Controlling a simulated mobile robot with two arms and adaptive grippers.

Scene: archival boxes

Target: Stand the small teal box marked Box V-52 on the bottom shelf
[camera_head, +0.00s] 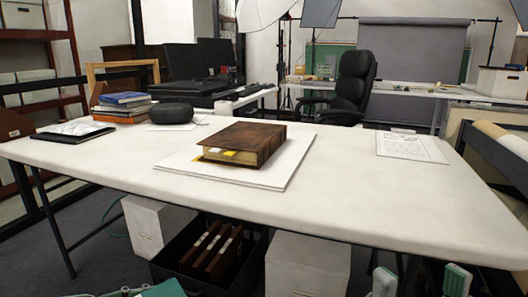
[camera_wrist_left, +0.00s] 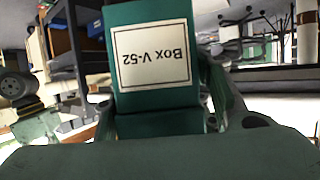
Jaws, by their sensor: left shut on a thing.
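The small teal box (camera_wrist_left: 152,98) fills the middle of the left wrist view. Its white label reads "Box V-52" and appears upside down in that picture. My left gripper (camera_wrist_left: 165,108) is shut on the box, with its fingers at the box's sides. In the head view, a teal piece of the box (camera_head: 163,289) shows at the bottom edge, in front of the table; the rest is cut off. My right gripper (camera_head: 420,281) shows two fingertips apart at the bottom right, with nothing seen between them. I cannot tell which surface is the bottom shelf.
A white table (camera_head: 340,205) spans the view, with a thick brown book (camera_head: 245,142) on a white board. Under it are a black crate (camera_head: 245,270) of brown files and white boxes (camera_head: 305,265). A red shelf rack (camera_head: 75,50) stands at left. A black rack is at right.

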